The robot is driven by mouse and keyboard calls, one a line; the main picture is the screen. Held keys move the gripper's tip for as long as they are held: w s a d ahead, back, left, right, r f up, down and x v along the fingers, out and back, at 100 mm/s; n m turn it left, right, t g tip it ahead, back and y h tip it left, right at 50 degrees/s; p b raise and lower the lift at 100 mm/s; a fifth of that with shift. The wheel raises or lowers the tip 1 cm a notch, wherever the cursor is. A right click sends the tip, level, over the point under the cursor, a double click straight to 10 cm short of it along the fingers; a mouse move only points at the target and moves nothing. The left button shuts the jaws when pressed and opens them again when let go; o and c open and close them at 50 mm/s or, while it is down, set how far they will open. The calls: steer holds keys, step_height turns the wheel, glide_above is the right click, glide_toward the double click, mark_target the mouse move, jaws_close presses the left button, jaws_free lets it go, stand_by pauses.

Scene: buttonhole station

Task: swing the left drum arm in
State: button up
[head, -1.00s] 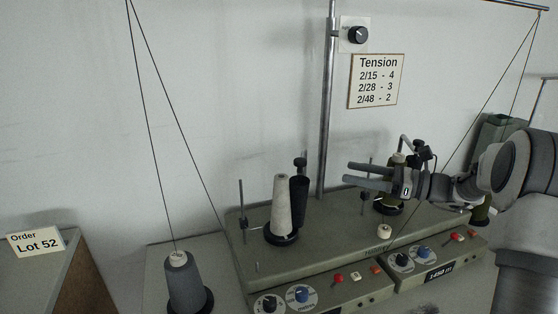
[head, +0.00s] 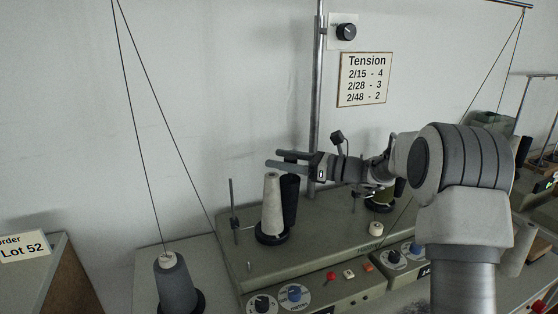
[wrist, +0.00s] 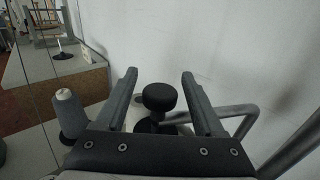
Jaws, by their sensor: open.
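The left winding unit has a pale thread cone (head: 271,205) with a black drum (head: 291,200) close behind it. A black knob (wrist: 160,97), seemingly the left drum arm's, stands between my fingers in the wrist view, with a metal bar behind it running right. My gripper (head: 276,159) reaches in from the right, above the drum, and hides the knob in the head view. In the wrist view my gripper (wrist: 159,76) is open, with a visible gap on both sides of the knob.
A grey cone (head: 175,284) stands at front left. The machine's control panel (head: 330,292) has dials and buttons. A metal pole (head: 315,110) rises behind the drum. A tension chart (head: 365,80) hangs on the wall.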

steer(key=shift+w+a, duration=0.15)
steer(key=shift+a, duration=0.25)
steer(key=shift+c, duration=0.3)
jaws_close()
stand_by(0.9)
